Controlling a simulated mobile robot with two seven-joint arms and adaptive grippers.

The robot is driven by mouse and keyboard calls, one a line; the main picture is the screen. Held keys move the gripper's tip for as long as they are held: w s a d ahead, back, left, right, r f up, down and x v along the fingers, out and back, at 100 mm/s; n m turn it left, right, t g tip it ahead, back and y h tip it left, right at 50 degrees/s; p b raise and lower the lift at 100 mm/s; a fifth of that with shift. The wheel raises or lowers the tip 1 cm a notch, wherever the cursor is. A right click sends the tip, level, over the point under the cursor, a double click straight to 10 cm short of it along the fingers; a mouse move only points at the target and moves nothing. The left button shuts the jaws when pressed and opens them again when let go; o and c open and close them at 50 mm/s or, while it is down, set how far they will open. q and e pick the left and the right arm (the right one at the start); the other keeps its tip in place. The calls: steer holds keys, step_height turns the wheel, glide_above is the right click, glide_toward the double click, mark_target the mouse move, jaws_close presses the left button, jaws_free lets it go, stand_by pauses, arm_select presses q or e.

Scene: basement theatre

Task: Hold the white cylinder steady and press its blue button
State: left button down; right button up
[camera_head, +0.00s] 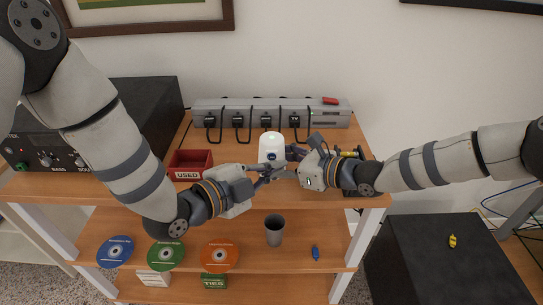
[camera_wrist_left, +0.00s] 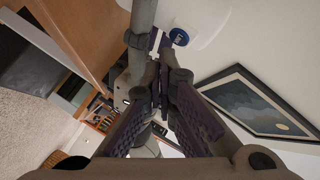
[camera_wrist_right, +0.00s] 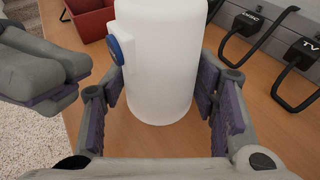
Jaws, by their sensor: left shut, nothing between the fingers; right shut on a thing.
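The white cylinder (camera_head: 271,143) stands upright on the top shelf. Its round blue button (camera_wrist_right: 121,50) is on its side and also shows in the left wrist view (camera_wrist_left: 179,37). My right gripper (camera_head: 292,153) is shut on the cylinder, with its purple-padded fingers on either side of the lower body (camera_wrist_right: 160,95). My left gripper (camera_head: 270,170) is shut and empty in front of the cylinder. Its fingertips (camera_wrist_left: 163,42) are close beside the button; a small gap shows in the right wrist view.
A red bin (camera_head: 190,165) marked USED stands left of the cylinder. A grey power strip (camera_head: 265,107) with several black plugs runs behind it. A black amplifier (camera_head: 140,110) is at the left. A grey cup (camera_head: 275,231) and several discs are on the shelf below.

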arm_select(q)
steer(key=shift+s, duration=0.1)
arm_select(e)
steer(key=shift+f, duration=0.15)
arm_select(q)
steer(key=s, duration=0.5)
steer(key=shift+s, duration=0.4)
arm_select(e)
steer(key=o, duration=1.3)
steer(key=shift+o, duration=0.2)
